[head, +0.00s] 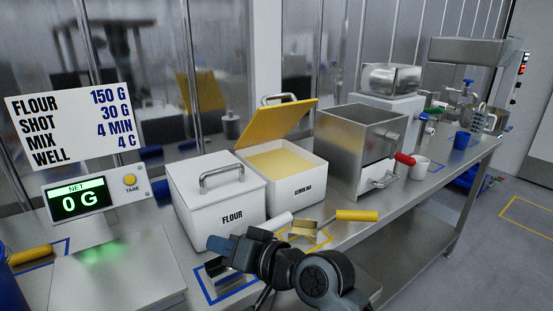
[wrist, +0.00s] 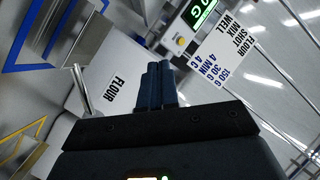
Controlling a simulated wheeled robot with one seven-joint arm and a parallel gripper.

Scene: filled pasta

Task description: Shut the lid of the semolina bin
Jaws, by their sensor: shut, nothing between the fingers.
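The semolina bin (head: 296,190) is a white box on the bench, right of the flour bin, with pale yellow semolina showing inside. Its yellow lid (head: 277,132) stands open, tilted up along the back left side, with a metal handle on it. My gripper (head: 218,243) is in front of the flour bin, below and left of the semolina bin and apart from its lid. Its blue fingers (wrist: 154,84) are together and empty in the wrist view, pointing towards the flour bin. The semolina bin cannot be made out in the wrist view.
The flour bin (head: 218,200) is shut, its raised handle beside the semolina bin. A metal machine (head: 360,145) with a red handle stands close on the right. A scale (head: 110,275) is at left.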

